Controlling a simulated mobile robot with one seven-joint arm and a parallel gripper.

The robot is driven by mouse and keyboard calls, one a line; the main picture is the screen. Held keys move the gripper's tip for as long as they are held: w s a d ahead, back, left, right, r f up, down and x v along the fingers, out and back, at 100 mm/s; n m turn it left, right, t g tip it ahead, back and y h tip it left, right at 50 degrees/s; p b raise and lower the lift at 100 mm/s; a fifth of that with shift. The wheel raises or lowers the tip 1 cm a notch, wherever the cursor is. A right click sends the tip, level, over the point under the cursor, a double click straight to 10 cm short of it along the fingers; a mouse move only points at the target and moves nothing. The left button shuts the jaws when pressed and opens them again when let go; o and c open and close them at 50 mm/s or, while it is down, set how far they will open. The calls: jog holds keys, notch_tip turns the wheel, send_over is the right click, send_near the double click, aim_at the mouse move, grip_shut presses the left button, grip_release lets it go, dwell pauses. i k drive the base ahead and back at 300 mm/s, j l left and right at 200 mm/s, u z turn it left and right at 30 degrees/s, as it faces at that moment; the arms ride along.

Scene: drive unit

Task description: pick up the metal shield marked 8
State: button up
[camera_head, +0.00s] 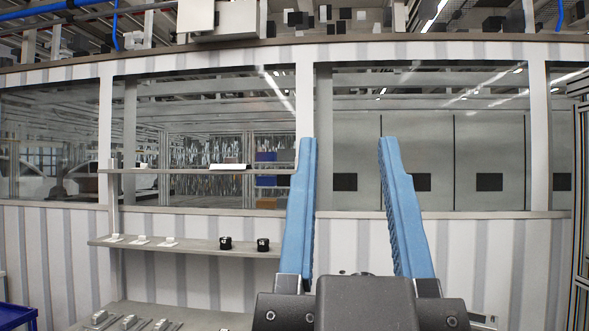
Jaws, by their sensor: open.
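My gripper (347,140) is open, with two blue fingers pointing up and nothing between them. No mark 8 can be read on anything, so I cannot tell which thing is the metal shield. Several small grey metal parts (130,321) lie on a work surface (215,316) at the bottom left, partly cut off by the frame edge. They are left of my gripper and apart from it. A flat white piece (229,166) lies on the upper shelf (190,171).
The lower shelf (195,247) holds three small white pieces (141,240) and two black round parts (225,243). A blue bin or cart edge (16,317) shows at the bottom left. A panelled wall (500,260) with windows stands behind. A dark post (580,200) stands at the right.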

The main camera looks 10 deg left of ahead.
aim_at(231, 163)
jog(key=i+j+u, duration=0.35)
jog(key=i+u, duration=0.2)
jog(key=i+j+u, duration=0.15)
jog(key=i+u, duration=0.25)
jog(key=i, duration=1.5)
